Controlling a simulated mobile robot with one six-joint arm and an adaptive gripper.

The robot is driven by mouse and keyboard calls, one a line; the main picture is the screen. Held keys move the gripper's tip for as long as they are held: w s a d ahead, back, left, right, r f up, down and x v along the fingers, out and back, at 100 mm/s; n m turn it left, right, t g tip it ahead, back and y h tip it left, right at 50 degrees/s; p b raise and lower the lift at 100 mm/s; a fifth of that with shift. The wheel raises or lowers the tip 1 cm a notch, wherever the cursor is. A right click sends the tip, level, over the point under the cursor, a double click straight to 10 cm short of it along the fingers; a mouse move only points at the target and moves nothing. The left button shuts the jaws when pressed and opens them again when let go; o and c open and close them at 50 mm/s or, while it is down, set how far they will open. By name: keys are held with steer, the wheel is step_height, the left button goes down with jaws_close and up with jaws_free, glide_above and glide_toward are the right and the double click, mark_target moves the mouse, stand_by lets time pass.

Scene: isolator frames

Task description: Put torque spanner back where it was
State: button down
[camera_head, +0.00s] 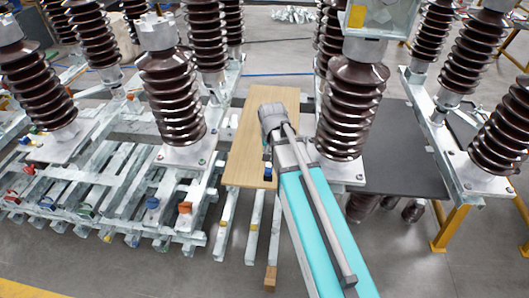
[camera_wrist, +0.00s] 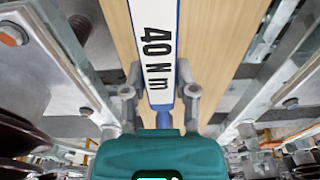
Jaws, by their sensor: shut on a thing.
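The torque spanner (camera_wrist: 153,60) shows in the wrist view as a blue tool with a white face marked "40 N m". It runs up from between my gripper's fingers (camera_wrist: 161,100) to the top edge of the view. My gripper is shut on it, one finger on each side. The wooden board (camera_wrist: 213,40) lies behind the spanner; I cannot tell whether they touch. In the head view my arm reaches over the same wooden board (camera_head: 243,145). A small dark and blue part (camera_head: 267,171) shows below the wrist; I cannot tell if it is the spanner. The spanner's far end is out of view.
Brown ribbed insulators (camera_head: 172,95) stand on galvanized frames left of the board. Another insulator (camera_head: 350,110) stands close to its right, beside my arm. A dark grey tabletop (camera_head: 403,150) lies further right. Metal rails (camera_head: 254,225) stick out below the board.

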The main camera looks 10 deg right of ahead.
steer(key=shift+w, duration=0.1)
steer(key=w+f+b, duration=0.2)
steer(key=w, duration=0.2)
steer(key=w+f+b, duration=0.3)
steer(key=w, duration=0.1)
steer(key=w+f+b, duration=0.3)
steer(key=w, duration=0.1)
steer(key=shift+a+f, duration=0.1)
steer(key=shift+w+f+b, duration=0.45)
steer(key=shift+w+b, duration=0.1)
steer(key=shift+w+f+b, duration=0.3)
steer(key=shift+f+b, duration=0.1)
steer(key=shift+b, duration=0.05)
steer(key=shift+w+f+b, duration=0.2)
steer(key=shift+f+b, duration=0.1)
steer(key=shift+f, duration=0.05)
steer(key=shift+s+f+b, duration=0.1)
steer(key=shift+f+b, duration=1.15)
steer(key=shift+f, duration=0.15)
